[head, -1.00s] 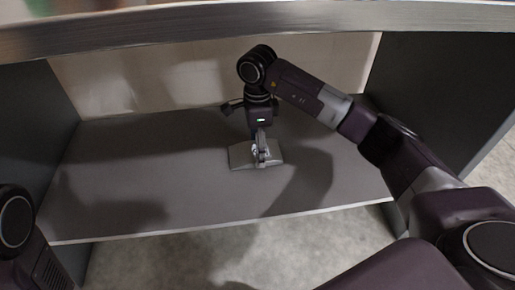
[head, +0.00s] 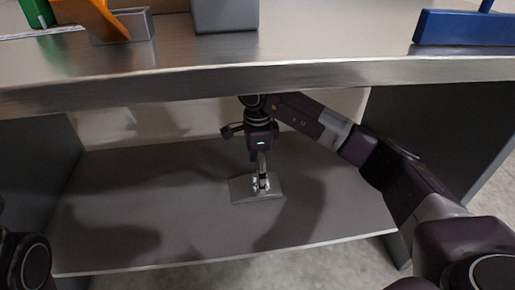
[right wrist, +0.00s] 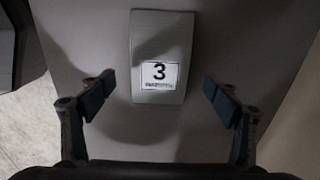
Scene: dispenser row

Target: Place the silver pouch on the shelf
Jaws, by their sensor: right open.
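The silver pouch (head: 241,191) lies flat on the grey shelf (head: 150,225) under the counter, a little right of the shelf's middle. In the right wrist view the pouch (right wrist: 160,35) shows a white label with a black number 3. My right gripper (head: 262,184) reaches down over the pouch from above. In the right wrist view its fingers (right wrist: 158,94) are spread wide, one on each side of the pouch, with gaps between. My left gripper is out of view; only part of my left arm shows at the lower left.
The metal counter top (head: 300,72) overhangs the shelf, close above my right arm. On it are a grey bin (head: 225,14), an orange item (head: 97,18) and a blue item (head: 465,28). Dark side panels (head: 430,115) close both ends. The shelf's left half is clear.

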